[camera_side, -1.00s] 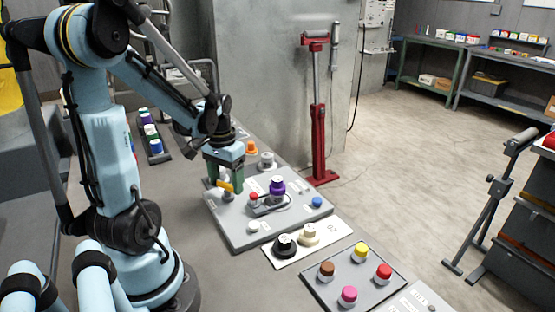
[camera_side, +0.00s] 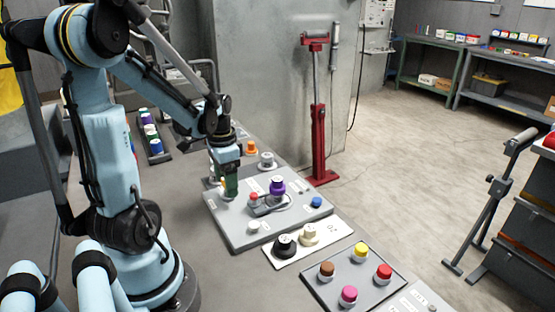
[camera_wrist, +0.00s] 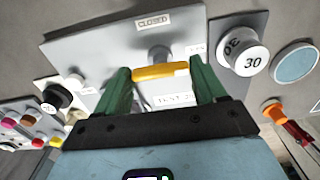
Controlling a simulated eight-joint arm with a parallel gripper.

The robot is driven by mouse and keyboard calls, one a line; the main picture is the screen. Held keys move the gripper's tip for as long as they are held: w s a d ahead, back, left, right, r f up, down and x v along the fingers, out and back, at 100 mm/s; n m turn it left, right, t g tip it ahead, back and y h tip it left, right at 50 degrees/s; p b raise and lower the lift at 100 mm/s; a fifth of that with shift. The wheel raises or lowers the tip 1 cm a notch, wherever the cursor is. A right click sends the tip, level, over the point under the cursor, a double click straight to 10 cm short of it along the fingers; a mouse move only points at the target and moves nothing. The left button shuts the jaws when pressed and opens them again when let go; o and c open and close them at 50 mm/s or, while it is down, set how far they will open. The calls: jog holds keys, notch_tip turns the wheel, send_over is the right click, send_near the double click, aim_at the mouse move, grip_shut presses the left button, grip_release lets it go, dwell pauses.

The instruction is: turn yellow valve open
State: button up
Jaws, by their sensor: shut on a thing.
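The yellow valve handle (camera_wrist: 160,72) is a short bar above a round grey stem on the grey panel (camera_wrist: 85,50). It lies across the space between the green fingers of my gripper (camera_wrist: 158,75), one at each end, and the gripper is shut on it. In the wrist view, a CLOSED label (camera_wrist: 154,22) lies beyond the handle and a smaller label (camera_wrist: 196,48), too small to read, lies to its right. In the side view, my gripper (camera_side: 229,188) stands at the panel's left corner and hides most of the handle.
A purple knob (camera_side: 277,185), a red button (camera_side: 254,197), a blue button (camera_side: 316,202) and a white button (camera_side: 254,226) share the panel. A plate with black (camera_side: 284,246) and cream (camera_side: 309,235) knobs is nearby. A grey dial (camera_wrist: 246,58) stands close by.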

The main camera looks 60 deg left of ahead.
jog(key=o, duration=1)
jog(key=shift+o, duration=0.2)
jog(key=shift+r, duration=0.1)
notch_tip(320, 180, up, 12)
dwell(0.4)
jog(key=w+d+f+t, duration=0.1)
jog(key=w+d+t, duration=0.2)
jog(key=d, duration=0.7)
jog(key=w+d+f+t, duration=0.2)
jog(key=w+d+t, duration=0.1)
jog(key=d, duration=0.7)
jog(key=shift+w+d+f+t, duration=0.25)
jog(key=shift+d+f+t, duration=0.05)
jog(key=shift+t, duration=0.3)
